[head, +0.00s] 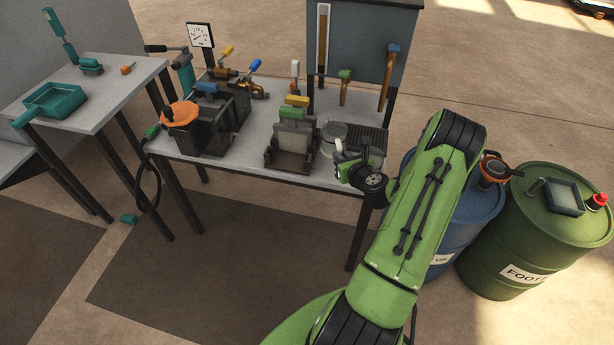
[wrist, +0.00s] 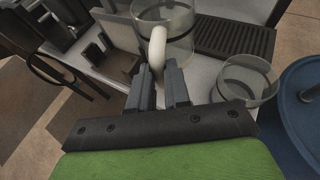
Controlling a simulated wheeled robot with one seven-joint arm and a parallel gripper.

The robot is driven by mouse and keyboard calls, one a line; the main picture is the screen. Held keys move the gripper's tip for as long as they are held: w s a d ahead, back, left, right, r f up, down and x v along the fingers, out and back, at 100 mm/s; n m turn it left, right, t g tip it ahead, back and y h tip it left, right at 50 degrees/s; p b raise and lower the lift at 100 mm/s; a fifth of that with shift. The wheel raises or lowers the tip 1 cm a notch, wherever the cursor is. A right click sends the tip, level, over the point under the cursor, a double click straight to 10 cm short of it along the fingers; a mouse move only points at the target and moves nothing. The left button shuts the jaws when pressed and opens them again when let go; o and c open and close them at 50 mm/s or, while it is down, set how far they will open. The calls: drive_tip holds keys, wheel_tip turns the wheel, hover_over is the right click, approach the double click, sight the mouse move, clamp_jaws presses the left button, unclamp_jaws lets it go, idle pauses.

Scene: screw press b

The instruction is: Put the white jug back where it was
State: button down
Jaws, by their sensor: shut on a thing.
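The white jug (head: 334,130) shows in the head view near the right end of the grey worktable, partly hidden by my gripper (head: 346,160). In the wrist view the jug (wrist: 178,14) is a see-through vessel with a thick white handle (wrist: 157,48), cut off by the top edge. My gripper (wrist: 158,78) has its two dark fingers closed about the lower part of that handle. The jug looks upright. I cannot tell whether its base touches the tabletop.
A black ribbed grate (head: 368,138) lies right of the jug. A press with a green-topped block (head: 290,140) stands close on the left. A second clear round vessel (wrist: 247,82) is right of my fingers. Blue (head: 462,215) and green (head: 530,235) drums stand right of the table.

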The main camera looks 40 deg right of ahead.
wheel_tip(320, 180, down, 8)
drive_tip(key=b, duration=0.2)
drive_tip(key=shift+d+f, duration=0.15)
drive_tip(key=shift+f, duration=0.15)
drive_tip(key=c, duration=1.1)
unclamp_jaws()
